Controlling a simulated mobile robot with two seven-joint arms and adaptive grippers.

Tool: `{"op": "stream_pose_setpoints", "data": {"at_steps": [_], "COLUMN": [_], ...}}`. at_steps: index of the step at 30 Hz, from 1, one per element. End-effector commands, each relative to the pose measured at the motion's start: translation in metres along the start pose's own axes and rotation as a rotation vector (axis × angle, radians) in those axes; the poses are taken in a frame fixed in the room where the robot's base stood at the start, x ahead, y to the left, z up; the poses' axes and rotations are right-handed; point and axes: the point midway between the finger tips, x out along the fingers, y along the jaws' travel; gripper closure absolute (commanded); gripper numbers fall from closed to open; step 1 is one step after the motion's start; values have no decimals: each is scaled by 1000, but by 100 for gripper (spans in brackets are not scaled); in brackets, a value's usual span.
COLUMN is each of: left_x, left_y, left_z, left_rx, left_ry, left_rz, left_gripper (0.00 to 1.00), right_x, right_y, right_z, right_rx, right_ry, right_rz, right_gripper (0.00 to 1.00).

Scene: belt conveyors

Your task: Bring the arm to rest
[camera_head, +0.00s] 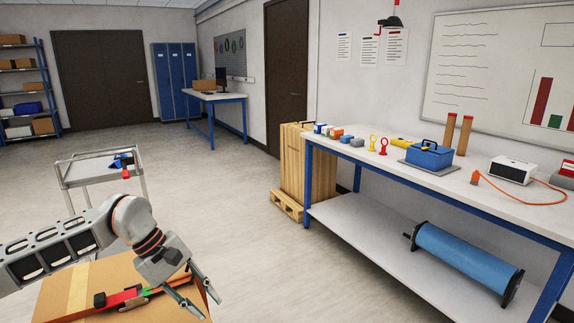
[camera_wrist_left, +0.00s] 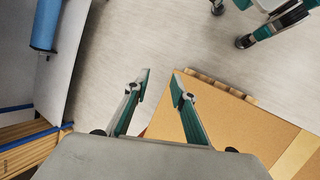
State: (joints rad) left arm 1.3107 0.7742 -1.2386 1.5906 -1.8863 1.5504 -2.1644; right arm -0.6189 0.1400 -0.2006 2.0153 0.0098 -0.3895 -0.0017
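My left arm comes in from the left in the head view. My left gripper (camera_head: 211,306) points down to the right over the right end of a cardboard box (camera_head: 112,269). Its two fingers are apart with nothing between them. In the left wrist view the fingers of the gripper (camera_wrist_left: 160,76) are spread with bare floor showing past the tips. The cardboard box (camera_wrist_left: 238,125) lies to their right there. My right gripper does not show.
A red and black tool (camera_head: 118,299) lies on the box. A grey trolley (camera_head: 88,176) stands behind my arm. A workbench (camera_head: 460,187) with several items runs along the right, with a blue roll (camera_head: 465,258) on its lower shelf. The floor (camera_head: 260,240) between is clear.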

Motion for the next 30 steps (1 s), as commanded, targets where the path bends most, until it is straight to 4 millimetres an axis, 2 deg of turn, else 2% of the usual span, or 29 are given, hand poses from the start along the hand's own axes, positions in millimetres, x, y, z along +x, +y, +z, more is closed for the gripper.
{"op": "stream_pose_setpoints", "data": {"at_steps": [1, 3, 6, 9, 12, 15, 19, 23, 26, 30], "left_x": [19, 42, 67, 80, 84, 81, 72, 67, 69, 84], "left_y": [6, 17, 34, 52, 68, 82, 94, 94, 83, 46], "left_z": [23, 54, 103, 146, 180, 201, 209, 195, 173, 134], "left_rx": [-41, -121, -275, -458, -668, -899, -1227, -1579, -1863, -2271], "left_ry": [-72, -180, -358, -546, -738, -931, -1185, -1435, -1624, -1888], "left_rz": [33, 91, 175, 248, 306, 348, 380, 388, 382, 357], "left_gripper": [75, 75, 75, 75, 75, 75, 75, 75, 75, 75], "right_x": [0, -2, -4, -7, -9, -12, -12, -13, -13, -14], "right_y": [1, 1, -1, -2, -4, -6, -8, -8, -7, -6], "right_z": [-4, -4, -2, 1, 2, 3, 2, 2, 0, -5], "right_rx": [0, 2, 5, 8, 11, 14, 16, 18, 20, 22], "right_ry": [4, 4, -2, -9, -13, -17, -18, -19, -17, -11], "right_rz": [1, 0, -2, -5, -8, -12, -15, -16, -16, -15], "right_gripper": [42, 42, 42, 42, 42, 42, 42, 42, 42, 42]}}
